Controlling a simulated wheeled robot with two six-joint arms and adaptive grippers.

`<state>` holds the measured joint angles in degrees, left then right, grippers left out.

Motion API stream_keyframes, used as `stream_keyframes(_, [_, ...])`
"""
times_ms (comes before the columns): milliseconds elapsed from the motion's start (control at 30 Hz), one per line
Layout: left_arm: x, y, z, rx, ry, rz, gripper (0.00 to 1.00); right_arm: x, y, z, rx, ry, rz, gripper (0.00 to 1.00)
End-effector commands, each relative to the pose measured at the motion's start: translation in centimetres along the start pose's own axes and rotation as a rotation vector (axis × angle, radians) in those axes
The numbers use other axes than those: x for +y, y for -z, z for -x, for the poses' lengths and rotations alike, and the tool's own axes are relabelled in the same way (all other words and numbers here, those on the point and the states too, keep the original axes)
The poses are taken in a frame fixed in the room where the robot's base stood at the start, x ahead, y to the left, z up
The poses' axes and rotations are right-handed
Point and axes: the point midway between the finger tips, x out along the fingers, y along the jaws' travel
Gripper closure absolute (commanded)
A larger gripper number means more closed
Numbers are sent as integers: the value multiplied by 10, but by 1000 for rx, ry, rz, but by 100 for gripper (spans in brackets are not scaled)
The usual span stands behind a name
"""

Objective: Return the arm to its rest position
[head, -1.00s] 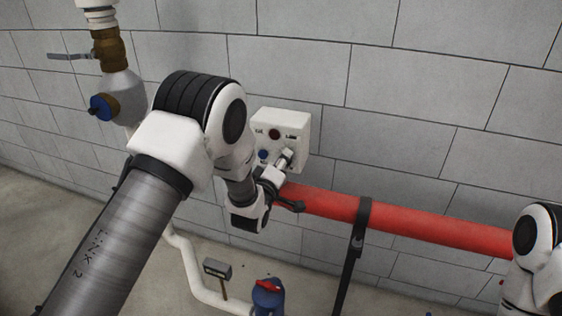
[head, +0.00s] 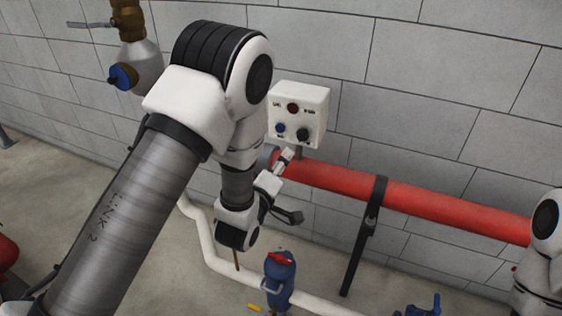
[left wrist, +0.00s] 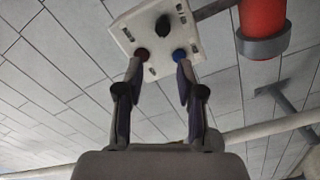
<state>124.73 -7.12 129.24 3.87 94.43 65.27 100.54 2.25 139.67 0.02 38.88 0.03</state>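My left arm (head: 128,215) reaches in from the left. My left gripper (head: 290,187) is in front of the wall, just below the white control box (head: 313,96), and apart from it. In the left wrist view my left gripper (left wrist: 159,60) has its two fingers spread with nothing between them. The box (left wrist: 193,38) shows beyond the fingertips there, with a black knob (left wrist: 162,27), a red button (left wrist: 142,53) and a blue button (left wrist: 179,54). Part of my right arm (head: 541,262) shows at the right edge. My right gripper is out of view.
A red pipe (head: 420,203) runs along the wall, close behind the left gripper, on a black support (head: 362,240). A blue valve (head: 279,278) with a red top stands on a white pipe (head: 217,262) below. A brass-and-grey valve (head: 135,62) hangs at upper left.

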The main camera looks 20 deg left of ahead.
Motion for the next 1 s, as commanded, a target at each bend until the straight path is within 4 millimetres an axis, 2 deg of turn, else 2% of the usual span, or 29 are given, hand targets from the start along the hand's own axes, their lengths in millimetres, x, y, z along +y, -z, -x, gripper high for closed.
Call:
stream_keyframes(167, [-1, 0, 0, -1, 1, 0, 62, 0, -4, 1, 5, 0, 0, 60])
stream_keyframes(233, [-8, -4, 2, -7, 15, 1, 62, 0, -4, 1, 5, 0, 0, 60])
stream_keyframes(267, [-16, -7, 4, -13, 30, 3, 62, 0, -4, 1, 5, 0, 0, 60])
stream_keyframes(367, [-62, -22, 21, -40, 125, 19, 62, 0, -4, 1, 5, 0, 0, 60])
stream_keyframes(467, [-129, -45, 59, -115, 319, 15, 62, 0, -3, 1, 5, 0, 0, 60])
stream_keyframes(500, [-158, -56, 80, -168, 415, -19, 62, 0, -3, 1, 5, 0, 0, 60])
stream_keyframes(567, [-196, -72, 116, -269, 561, -96, 62, 0, -3, 1, 5, 0, 0, 60])
stream_keyframes(600, [-219, -83, 142, -354, 653, -156, 62, 0, -3, 1, 5, 0, 0, 60])
stream_keyframes(667, [-248, -98, 186, -506, 780, -257, 62, 0, -3, 1, 5, 0, 0, 60])
stream_keyframes(700, [-263, -106, 218, -627, 853, -330, 62, 0, -3, 1, 5, 0, 0, 60])
stream_keyframes(800, [-279, -120, 290, -984, 954, -524, 62, 0, -3, 2, 4, 0, 0, 60])
stream_keyframes(833, [-279, -122, 305, -1088, 952, -581, 62, 0, -3, 2, 4, 0, 0, 60])
stream_keyframes(900, [-278, -125, 329, -1268, 926, -678, 62, 0, -3, 1, 4, 0, 0, 60])
stream_keyframes(1000, [-278, -126, 339, -1372, 883, -750, 62, 0, -3, 1, 4, 0, 0, 60])
